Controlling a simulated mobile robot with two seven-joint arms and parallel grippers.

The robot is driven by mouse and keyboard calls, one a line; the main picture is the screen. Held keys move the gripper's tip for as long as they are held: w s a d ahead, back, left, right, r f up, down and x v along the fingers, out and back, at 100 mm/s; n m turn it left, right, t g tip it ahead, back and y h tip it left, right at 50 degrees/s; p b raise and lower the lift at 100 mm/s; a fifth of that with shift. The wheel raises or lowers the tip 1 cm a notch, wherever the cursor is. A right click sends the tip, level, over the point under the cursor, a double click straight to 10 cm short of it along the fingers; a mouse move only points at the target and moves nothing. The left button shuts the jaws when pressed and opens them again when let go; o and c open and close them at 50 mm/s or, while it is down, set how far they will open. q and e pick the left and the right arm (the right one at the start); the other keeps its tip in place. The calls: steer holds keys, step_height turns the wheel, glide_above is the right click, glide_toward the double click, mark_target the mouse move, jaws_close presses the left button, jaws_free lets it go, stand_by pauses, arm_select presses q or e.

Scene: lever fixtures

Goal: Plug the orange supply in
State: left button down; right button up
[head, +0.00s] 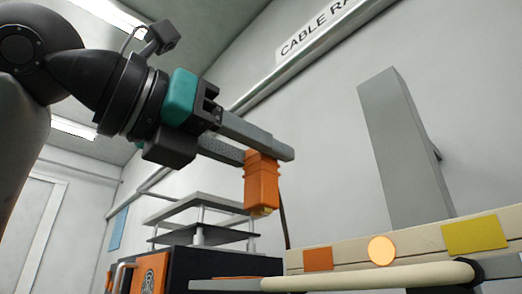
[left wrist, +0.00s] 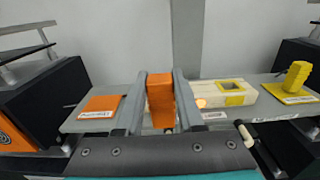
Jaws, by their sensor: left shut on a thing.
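My left gripper (head: 268,150) is shut on an orange plug (head: 262,185), which hangs down from the fingers in the air with a small yellowish tip at its lower end. A dark cable shows behind it. In the left wrist view the plug (left wrist: 162,101) sits between the two grey fingers. A cream block (head: 352,268) stands below and to the right, bearing an orange square (head: 318,259), a glowing orange lamp (head: 381,250) and a yellow square (head: 474,234). The wrist view shows a yellow-framed opening (left wrist: 232,87) in this block; its left part is hidden behind the plug.
An orange pad (left wrist: 101,103) lies on the grey shelf left of the plug, and a yellow plug (left wrist: 297,77) stands at the right. A dark cabinet (head: 185,270) with raised plates is at the left. A tall grey post (head: 405,150) rises behind the block.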

arm_select(q)
steer(key=shift+w+d+f+b, duration=0.25)
steer(key=shift+w+d+f, duration=0.4)
steer(key=shift+w+d, duration=0.75)
steer(key=shift+w+d+f+b, duration=0.3)
steer(key=shift+w+d+f, duration=0.5)
steer(key=shift+d, duration=0.9)
steer(key=shift+w+d+f+b, duration=0.25)
steer(key=shift+w+d+f, duration=0.2)
steer(key=shift+w+d, duration=1.05)
steer(key=shift+f+b, duration=0.3)
steer(key=shift+b, duration=0.1)
steer(key=shift+c, duration=2.2)
jaws_free()
steer(key=shift+s, duration=0.1)
